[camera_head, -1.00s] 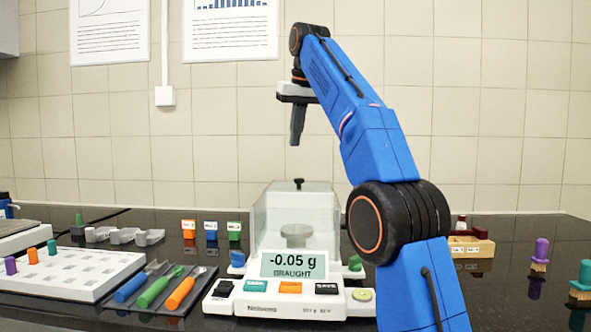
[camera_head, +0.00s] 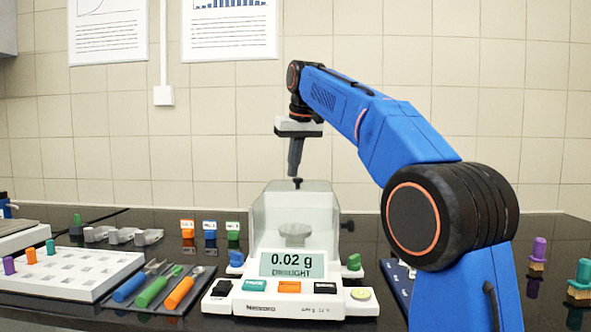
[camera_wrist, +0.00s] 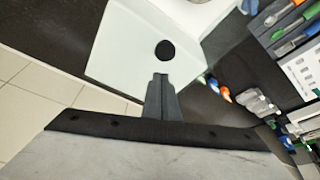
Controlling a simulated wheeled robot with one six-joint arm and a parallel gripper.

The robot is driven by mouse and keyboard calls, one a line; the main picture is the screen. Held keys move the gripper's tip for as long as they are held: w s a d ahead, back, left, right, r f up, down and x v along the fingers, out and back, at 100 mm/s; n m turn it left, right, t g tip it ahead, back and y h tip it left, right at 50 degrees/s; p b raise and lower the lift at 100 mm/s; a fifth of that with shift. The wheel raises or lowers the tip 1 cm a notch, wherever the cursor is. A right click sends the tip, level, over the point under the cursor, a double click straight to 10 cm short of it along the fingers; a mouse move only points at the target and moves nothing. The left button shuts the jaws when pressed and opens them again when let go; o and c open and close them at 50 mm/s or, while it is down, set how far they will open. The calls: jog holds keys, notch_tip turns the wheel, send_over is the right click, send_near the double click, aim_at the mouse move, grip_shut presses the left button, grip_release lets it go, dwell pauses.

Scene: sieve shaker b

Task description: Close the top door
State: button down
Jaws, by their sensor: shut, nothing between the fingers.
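The balance (camera_head: 290,305) stands on the black bench with a clear glass draught shield (camera_head: 265,222) over its round pan (camera_head: 294,235). Its display (camera_head: 292,264) reads 0.02 g with a DRAUGHT label. The top door carries a small black knob (camera_head: 298,183); in the wrist view the pale door panel (camera_wrist: 120,55) and the round black knob (camera_wrist: 165,50) show from above. My gripper (camera_head: 294,174) is shut and empty, pointing down just above the knob. In the wrist view its fingertips (camera_wrist: 160,76) lie close to the knob; I cannot tell whether they touch.
Left of the balance lie a dark tray with coloured-handled tools (camera_head: 150,290) and a white rack (camera_head: 75,272). Small orange, blue and green labelled containers (camera_head: 210,229) stand behind. Brushes (camera_head: 538,255) stand at the far right. The space above the bench is open.

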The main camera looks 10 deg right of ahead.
jog(key=shift+s+d+f, duration=0.15)
jog(key=shift+s+f, duration=0.05)
jog(key=shift+s, duration=0.6)
jog(key=shift+s, duration=0.1)
jog(key=s+a, duration=0.2)
jog(key=s, duration=0.6)
jog(key=s+a, duration=0.3)
jog(key=s, duration=0.4)
jog(key=shift+s, duration=0.35)
jog(key=shift+a+f, duration=0.1)
